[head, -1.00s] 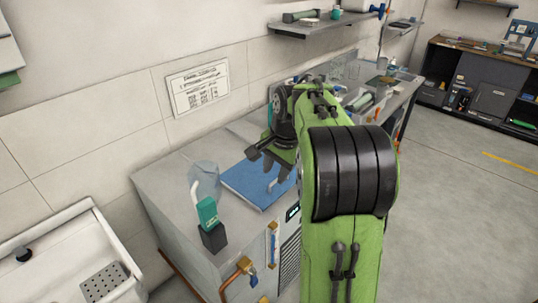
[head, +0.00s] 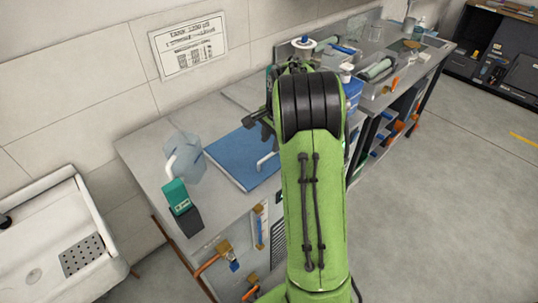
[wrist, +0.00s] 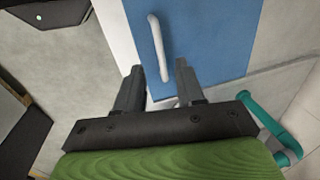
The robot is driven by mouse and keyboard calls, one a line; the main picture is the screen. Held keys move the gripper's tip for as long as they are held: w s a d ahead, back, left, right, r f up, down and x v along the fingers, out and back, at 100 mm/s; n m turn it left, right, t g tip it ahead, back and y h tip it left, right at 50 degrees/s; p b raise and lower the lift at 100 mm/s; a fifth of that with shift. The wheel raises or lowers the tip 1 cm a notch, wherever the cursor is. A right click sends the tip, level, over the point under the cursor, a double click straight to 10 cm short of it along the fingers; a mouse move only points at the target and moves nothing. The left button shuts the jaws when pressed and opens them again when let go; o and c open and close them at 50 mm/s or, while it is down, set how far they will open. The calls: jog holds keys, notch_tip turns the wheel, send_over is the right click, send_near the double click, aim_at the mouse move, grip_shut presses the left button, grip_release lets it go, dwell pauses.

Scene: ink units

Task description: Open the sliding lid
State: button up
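The sliding lid (head: 232,160) is a flat blue panel set in the grey top of a metal cabinet. A white bar handle (head: 267,161) stands on it near its right end, and my arm hides part of that side. The lid (wrist: 205,35) and its handle (wrist: 158,45) also show in the wrist view. My gripper (wrist: 156,66) is open, its two dark fingers apart and empty. The handle appears between and beyond the fingertips; no contact can be seen. In the head view my gripper (head: 262,132) is above the lid's far right part, partly hidden by my arm.
A teal bottle-like object (head: 177,196) and a translucent grey-blue vessel (head: 185,155) stand left of the lid. A sink (head: 55,250) is at left. Another bench with tools (head: 380,70) continues behind at right. A teal curved object (wrist: 270,125) is right of my gripper. Floor at right is clear.

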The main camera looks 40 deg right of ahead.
aim_at(268, 156)
jog(key=f, duration=0.4)
jog(key=w+f+b, duration=0.1)
jog(key=f, duration=0.1)
jog(key=shift+a, duration=0.15)
grip_shut()
